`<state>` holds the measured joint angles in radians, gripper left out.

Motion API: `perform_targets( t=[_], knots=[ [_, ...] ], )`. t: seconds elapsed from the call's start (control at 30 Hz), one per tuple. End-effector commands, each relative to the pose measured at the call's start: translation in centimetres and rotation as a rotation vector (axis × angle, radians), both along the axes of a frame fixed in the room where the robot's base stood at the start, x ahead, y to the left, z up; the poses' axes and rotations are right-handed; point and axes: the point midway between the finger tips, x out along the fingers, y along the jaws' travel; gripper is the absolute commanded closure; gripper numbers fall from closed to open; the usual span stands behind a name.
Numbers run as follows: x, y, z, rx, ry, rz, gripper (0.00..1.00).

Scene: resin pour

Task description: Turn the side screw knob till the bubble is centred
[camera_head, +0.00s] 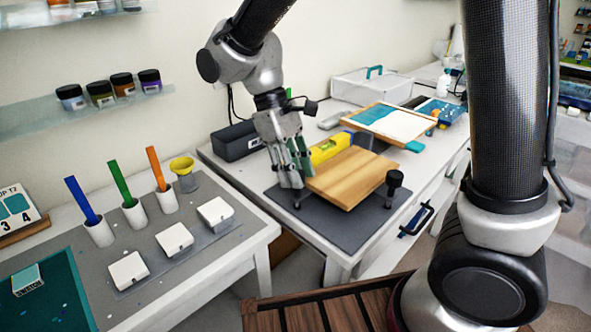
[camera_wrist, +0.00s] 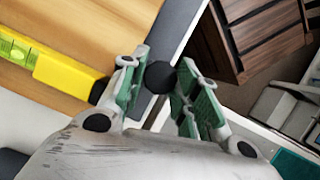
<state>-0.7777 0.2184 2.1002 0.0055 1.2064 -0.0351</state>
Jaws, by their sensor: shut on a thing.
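A yellow spirit level (camera_head: 330,147) lies on a wooden board (camera_head: 350,178), toward its far left edge. In the wrist view the level (camera_wrist: 66,76) shows a green vial (camera_wrist: 16,52); the bubble's exact place in it is too small to tell. My gripper (camera_head: 296,172) is at the board's left edge, pointing down. In the wrist view my gripper's green-padded fingers close on a round black knob (camera_wrist: 160,77) beside the board. In the head view the fingers hide this knob. Another black knob (camera_head: 394,179) stands at the board's right corner, free of my gripper.
A dark mat (camera_head: 345,238) lies under the board on the white table. A black box (camera_head: 236,141) stands behind my gripper. A framed panel (camera_head: 392,122) lies farther back. White cups with coloured sticks and white blocks (camera_head: 128,270) stand on the left table.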

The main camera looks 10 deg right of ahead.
Motion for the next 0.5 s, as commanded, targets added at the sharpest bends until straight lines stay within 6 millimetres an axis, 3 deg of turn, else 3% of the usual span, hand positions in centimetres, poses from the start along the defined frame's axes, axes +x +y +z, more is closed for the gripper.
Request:
perform_targets(
  t=[0.5],
  knots=[
    [-0.08, 0.12, 0.18, 0.008, -0.007, 0.476, 0.93]
  ],
)
